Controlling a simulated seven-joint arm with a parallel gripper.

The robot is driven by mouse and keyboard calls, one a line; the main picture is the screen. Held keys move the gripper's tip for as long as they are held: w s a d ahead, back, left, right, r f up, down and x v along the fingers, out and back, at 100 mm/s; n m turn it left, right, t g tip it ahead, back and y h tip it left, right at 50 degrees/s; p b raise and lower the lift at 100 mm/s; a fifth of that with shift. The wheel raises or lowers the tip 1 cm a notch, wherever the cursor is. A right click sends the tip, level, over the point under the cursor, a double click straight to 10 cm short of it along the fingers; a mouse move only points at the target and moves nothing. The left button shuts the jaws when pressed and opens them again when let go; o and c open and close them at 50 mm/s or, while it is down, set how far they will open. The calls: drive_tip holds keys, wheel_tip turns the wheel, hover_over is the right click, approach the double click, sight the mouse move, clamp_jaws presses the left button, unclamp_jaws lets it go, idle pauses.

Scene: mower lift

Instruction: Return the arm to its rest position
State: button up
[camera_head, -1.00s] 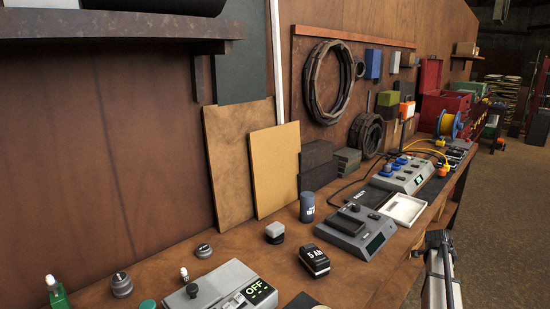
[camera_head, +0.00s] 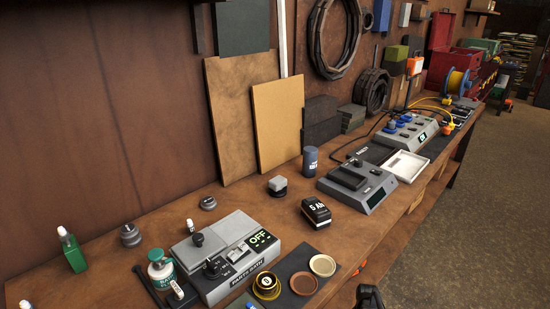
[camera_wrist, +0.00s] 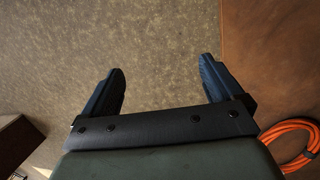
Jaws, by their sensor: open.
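My gripper (camera_wrist: 160,88) is open in the wrist view, with two dark fingers spread well apart and nothing between them. Behind the fingertips is bare speckled floor. In the head view only a small dark part of my arm shows at the bottom edge, right of centre; the fingers cannot be made out there. The workbench (camera_head: 345,240) runs from the near left to the far right, and my arm's visible part is just off its front edge.
On the bench are a grey OFF unit (camera_head: 225,262), a 5 Ah battery (camera_head: 316,212), a grey charger (camera_head: 357,185) and a white tray (camera_head: 403,165). An orange hose (camera_wrist: 290,140) lies at the lower right of the wrist view. The floor (camera_head: 480,215) right of the bench is clear.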

drive_tip(key=s+a+f+n+g, duration=0.2)
drive_tip(key=s+a+n, duration=0.2)
drive_tip(key=s, duration=1)
drive_tip(key=s+a+f+n+g, duration=0.2)
drive_tip(key=s+a+n, duration=0.3)
drive_tip(key=s+a, duration=0.4)
drive_tip(key=s+f, duration=0.1)
drive_tip(key=s, duration=0.3)
drive_tip(key=shift+s+a, duration=0.35)
drive_tip(key=shift+s, duration=0.05)
